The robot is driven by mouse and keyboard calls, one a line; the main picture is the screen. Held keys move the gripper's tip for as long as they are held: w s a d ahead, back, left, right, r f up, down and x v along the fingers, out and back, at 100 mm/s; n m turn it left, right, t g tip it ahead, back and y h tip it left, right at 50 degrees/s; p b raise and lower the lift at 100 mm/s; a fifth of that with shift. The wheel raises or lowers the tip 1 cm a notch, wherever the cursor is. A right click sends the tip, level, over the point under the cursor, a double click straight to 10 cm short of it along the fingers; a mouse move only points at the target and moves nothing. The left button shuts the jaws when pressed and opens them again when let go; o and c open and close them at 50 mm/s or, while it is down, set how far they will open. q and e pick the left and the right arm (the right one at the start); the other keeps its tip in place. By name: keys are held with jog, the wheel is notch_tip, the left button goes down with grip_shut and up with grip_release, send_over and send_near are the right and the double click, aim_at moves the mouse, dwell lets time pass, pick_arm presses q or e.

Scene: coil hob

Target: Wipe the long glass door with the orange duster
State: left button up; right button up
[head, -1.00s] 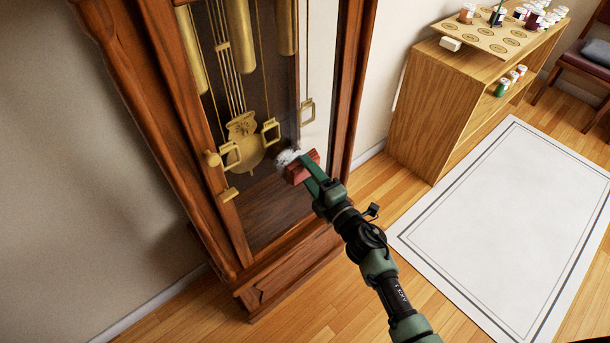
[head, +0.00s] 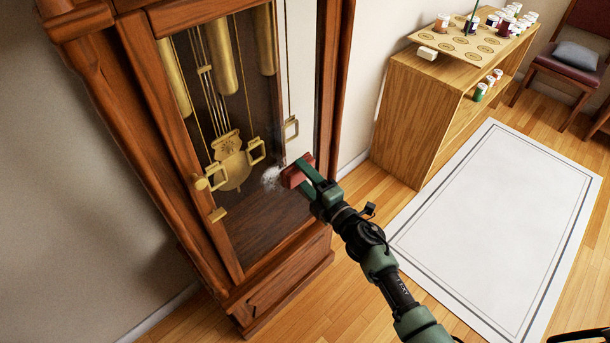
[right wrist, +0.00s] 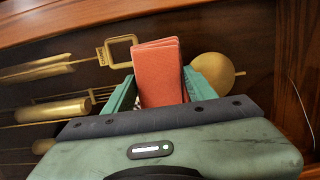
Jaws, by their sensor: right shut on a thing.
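The long glass door (head: 262,222) is the framed front of a tall wooden clock, with a brass pendulum and weights behind it. My right gripper (head: 306,177) is shut on the orange duster (head: 296,172), a reddish block, at the lower right part of the glass. In the right wrist view the duster (right wrist: 158,72) stands between the two green fingers, in front of the glass. I cannot tell whether it touches the glass. A whitish patch (head: 270,176) shows just left of the duster. My left gripper is not in view.
A brass knob (head: 201,184) sits on the door's left edge. A wooden shelf (head: 410,120) with small jars and a board stands to the right. A white rug (head: 490,220) lies on the floor. A chair (head: 572,65) stands at the far right.

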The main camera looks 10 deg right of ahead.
aim_at(280, 173)
jog(key=shift+s+a, duration=0.75)
jog(key=shift+a, duration=0.35)
jog(key=shift+s+a, duration=0.75)
jog(key=shift+a, duration=0.3)
jog(key=shift+s+a, duration=0.95)
jog(key=shift+a, duration=0.25)
jog(key=shift+s+a, duration=0.9)
jog(key=shift+a, duration=0.25)
jog(key=shift+w+r+p, duration=0.15)
jog(key=shift+r+p, duration=0.75)
jog(key=shift+r, duration=0.25)
jog(key=shift+w+d+f, duration=0.1)
jog(key=shift+w+d, duration=0.75)
jog(key=shift+d, duration=0.3)
jog(key=shift+w+d, duration=0.8)
jog(key=shift+d, duration=0.35)
jog(key=w+d, duration=0.1)
jog(key=d, duration=0.1)
jog(key=w+d, duration=0.2)
jog(key=shift+w+d, duration=0.1)
jog(key=shift+d, duration=0.25)
jog(key=p+v, duration=0.1)
jog(key=v, duration=0.5)
jog(key=shift+w+d, duration=0.2)
jog(key=shift+d, duration=0.2)
